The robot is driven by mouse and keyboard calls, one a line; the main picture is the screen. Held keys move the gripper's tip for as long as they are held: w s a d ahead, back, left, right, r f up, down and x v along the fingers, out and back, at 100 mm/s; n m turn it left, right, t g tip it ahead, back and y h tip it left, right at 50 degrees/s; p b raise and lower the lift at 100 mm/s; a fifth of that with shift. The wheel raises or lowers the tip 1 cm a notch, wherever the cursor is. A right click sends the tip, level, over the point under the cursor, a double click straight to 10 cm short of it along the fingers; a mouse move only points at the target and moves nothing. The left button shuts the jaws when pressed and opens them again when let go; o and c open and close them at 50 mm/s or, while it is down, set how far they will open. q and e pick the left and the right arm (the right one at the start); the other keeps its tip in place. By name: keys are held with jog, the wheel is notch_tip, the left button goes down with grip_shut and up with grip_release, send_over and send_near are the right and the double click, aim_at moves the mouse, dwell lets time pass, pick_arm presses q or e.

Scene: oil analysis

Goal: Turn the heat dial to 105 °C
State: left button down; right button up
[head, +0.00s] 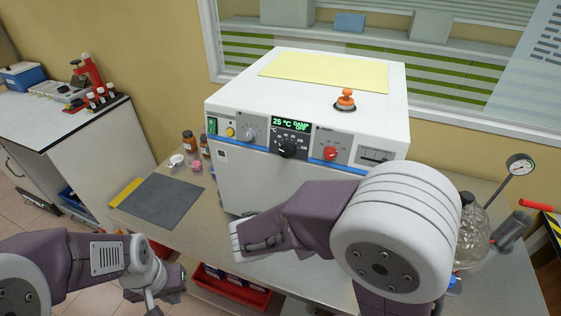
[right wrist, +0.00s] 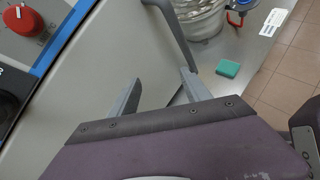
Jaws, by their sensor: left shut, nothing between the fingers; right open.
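The heat dial (head: 287,147) is a black knob with a number scale, below a green display (head: 291,125) on the white oven's (head: 235,100) front panel. The display reads 25 °C and DAMP OFF. Part of the black dial also shows at the left edge of the right wrist view (right wrist: 8,105). My left gripper (head: 151,304) is shut and empty, low in the head view, away from the oven. My right gripper (right wrist: 160,93) is open and empty in front of the oven, below and right of the dial; its fingers are not clear in the head view.
A red knob (head: 330,153) sits right of the dial, a grey knob (head: 249,134) left. A grey bar (right wrist: 172,35) runs beyond my right fingers. A glass vessel (head: 473,235) stands at the right. A dark mat (head: 160,207) and small bottles (head: 189,142) are left of the oven.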

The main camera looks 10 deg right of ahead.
jog(key=w+a+r+n+t+b, duration=0.2)
jog(key=w+a+r+n+t, duration=0.35)
jog(key=a+r+t, duration=0.2)
jog(key=n+t, duration=0.2)
jog(key=t, duration=0.1)
send_near(285, 152)
jog(key=p+x, duration=0.1)
jog(key=x, duration=0.8)
jog(key=shift+p, duration=0.4)
pick_arm(q)
jog(key=shift+f, duration=0.5)
jog(key=shift+a, duration=0.1)
pick_arm(e)
grip_shut()
